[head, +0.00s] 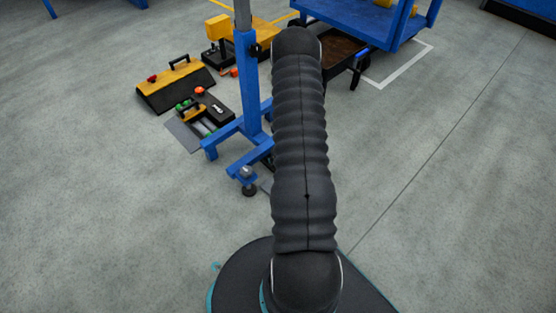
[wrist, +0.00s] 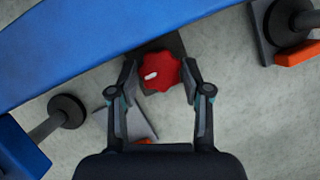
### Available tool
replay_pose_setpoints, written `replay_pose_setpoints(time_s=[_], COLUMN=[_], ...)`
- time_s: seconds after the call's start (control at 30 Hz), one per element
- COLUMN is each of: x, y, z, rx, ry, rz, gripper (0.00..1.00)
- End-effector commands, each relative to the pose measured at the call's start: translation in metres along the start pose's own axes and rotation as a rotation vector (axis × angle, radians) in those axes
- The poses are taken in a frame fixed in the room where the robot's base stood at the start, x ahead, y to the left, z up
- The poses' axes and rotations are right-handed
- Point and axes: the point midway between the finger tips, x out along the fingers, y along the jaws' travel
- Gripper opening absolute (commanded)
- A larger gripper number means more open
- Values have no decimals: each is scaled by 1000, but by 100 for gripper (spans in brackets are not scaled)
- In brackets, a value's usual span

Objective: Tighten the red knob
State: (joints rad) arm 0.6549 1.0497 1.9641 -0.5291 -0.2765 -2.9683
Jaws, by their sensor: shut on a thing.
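The red knob (wrist: 161,71) is lobed, with a white mark on its left part. It shows in the middle of the wrist view, on a dark mount beside the edge of a blue beam. My gripper (wrist: 160,76) has one finger on each side of the knob and is shut on it. In the head view my dark arm covers the middle, and neither the knob nor my gripper can be made out there.
The blue beam (wrist: 90,45) crosses the wrist view close above my gripper. A blue stand (head: 248,85) is left of my arm in the head view. A yellow-and-black case (head: 176,87) lies on the floor. Open floor (head: 470,190) is at right.

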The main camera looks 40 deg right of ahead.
Motion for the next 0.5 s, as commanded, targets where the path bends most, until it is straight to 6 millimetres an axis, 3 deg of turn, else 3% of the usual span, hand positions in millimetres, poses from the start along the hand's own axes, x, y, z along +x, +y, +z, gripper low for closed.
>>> replay_pose_setpoints(time_s=[0.5], x=[0], y=[1], z=[2], rx=[92], ry=[-4], rz=[-34], gripper=[14])
